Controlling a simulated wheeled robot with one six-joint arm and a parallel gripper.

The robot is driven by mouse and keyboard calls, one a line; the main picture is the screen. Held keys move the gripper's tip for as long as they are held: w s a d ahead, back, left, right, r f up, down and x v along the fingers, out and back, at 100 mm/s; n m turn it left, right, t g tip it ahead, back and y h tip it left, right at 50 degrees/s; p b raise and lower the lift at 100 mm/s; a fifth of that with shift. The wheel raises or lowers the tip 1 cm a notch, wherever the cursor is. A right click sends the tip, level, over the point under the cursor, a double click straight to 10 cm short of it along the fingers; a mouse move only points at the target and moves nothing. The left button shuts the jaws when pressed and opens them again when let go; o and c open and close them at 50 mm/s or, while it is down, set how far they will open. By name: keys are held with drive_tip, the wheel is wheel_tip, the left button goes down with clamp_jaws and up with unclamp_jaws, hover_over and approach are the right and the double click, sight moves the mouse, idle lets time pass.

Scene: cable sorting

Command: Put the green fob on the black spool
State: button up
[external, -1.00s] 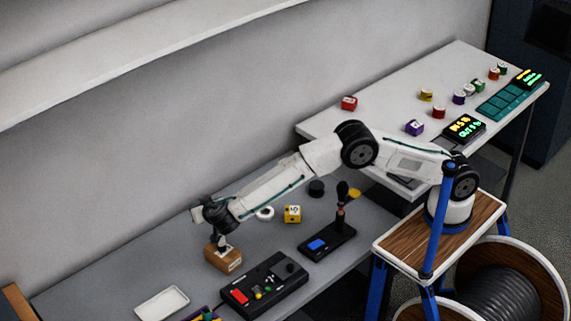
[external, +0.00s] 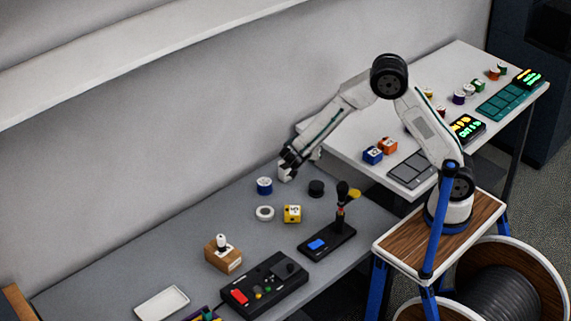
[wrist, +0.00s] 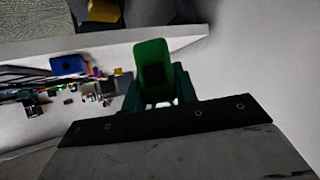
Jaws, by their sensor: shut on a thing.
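The green fob (wrist: 152,68) is between the two teal fingers of my gripper (wrist: 158,92) in the wrist view, and the gripper is shut on it. In the external view my gripper (external: 290,163) is at the back of the grey lower table, left of the black spool (external: 316,188) and apart from it. I cannot make out the fob in the external view. The black spool stands upright on the grey table, with nothing on top of it. I cannot pick it out in the wrist view.
The higher white table (external: 345,140) rises at right.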

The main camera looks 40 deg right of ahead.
drive_tip(key=s+d+f, duration=0.1)
drive_tip(key=s+d, duration=0.1)
drive_tip(key=s, duration=0.1)
drive_tip(key=m+g, duration=0.1)
hover_over(318, 183)
drive_tip(key=shift+h, duration=0.3)
wheel_tip(318, 183, down, 6)
drive_tip(key=shift+w+d+r, duration=0.1)
drive_tip(key=shift+d+r, duration=0.05)
drive_tip(key=shift+r, duration=0.1)
drive_tip(key=shift+f, duration=2.25)
drive_tip(key=shift+f, duration=0.1)
drive_tip(key=o, duration=0.9)
drive_tip(key=shift+o, duration=0.2)
